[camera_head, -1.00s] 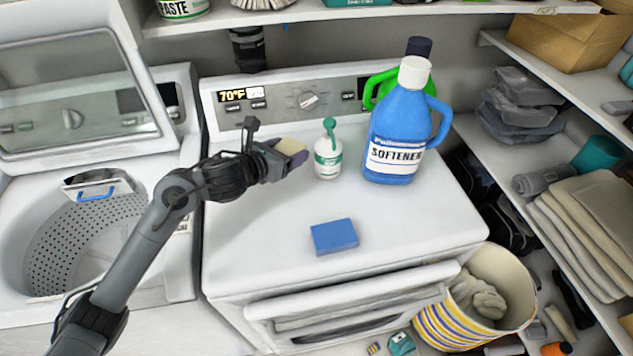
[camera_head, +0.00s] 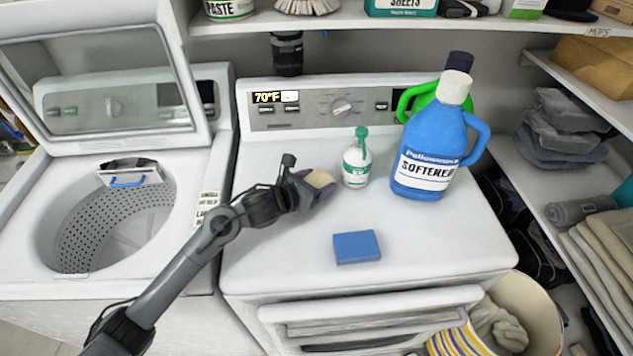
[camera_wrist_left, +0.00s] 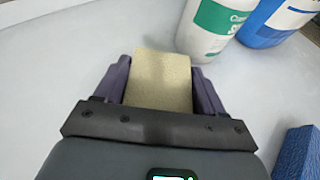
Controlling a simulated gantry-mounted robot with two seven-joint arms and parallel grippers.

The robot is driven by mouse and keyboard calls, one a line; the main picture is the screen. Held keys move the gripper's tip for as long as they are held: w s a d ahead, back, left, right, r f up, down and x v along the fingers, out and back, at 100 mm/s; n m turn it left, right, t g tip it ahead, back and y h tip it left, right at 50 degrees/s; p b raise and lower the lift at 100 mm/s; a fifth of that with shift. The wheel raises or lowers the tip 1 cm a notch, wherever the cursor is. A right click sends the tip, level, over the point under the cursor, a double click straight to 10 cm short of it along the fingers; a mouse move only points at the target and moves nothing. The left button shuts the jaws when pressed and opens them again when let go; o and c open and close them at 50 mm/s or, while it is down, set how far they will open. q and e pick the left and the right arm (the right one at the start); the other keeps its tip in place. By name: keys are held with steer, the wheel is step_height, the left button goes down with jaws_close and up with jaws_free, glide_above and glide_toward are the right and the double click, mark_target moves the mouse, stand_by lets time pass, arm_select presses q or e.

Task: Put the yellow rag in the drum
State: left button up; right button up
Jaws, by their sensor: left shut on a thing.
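The yellow rag (camera_head: 320,179), a pale yellow block, is held between the fingers of my left gripper (camera_head: 318,186). It also shows in the left wrist view (camera_wrist_left: 160,80), with a purple finger on each side. The gripper is over the white dryer top, left of a small white-and-green bottle; I cannot tell whether the rag touches the surface. The drum (camera_head: 82,232) is the perforated metal tub of the open washer at the left. Its mouth is uncovered, and part of its inside shows. My right gripper is not in view.
A blue block (camera_head: 357,247) lies on the dryer top (camera_head: 285,255). The small bottle (camera_head: 356,166) and a blue softener jug (camera_head: 430,150) stand right of the gripper. The raised washer lid (camera_head: 110,95) stands behind the drum.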

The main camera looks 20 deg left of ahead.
arm_select(q)
steer(key=shift+f, duration=0.1)
steer(key=shift+f+b, duration=0.15)
steer(key=shift+b, duration=0.2)
steer(key=o, duration=1.1)
steer(key=shift+r, duration=0.2)
steer(key=shift+r+p, duration=0.2)
steer(key=shift+p, duration=0.25)
steer(key=shift+s+a, duration=0.1)
steer(key=shift+s, duration=0.25)
steer(key=shift+o, duration=0.2)
steer(key=v, duration=1.1)
steer(key=shift+s+r, duration=0.1)
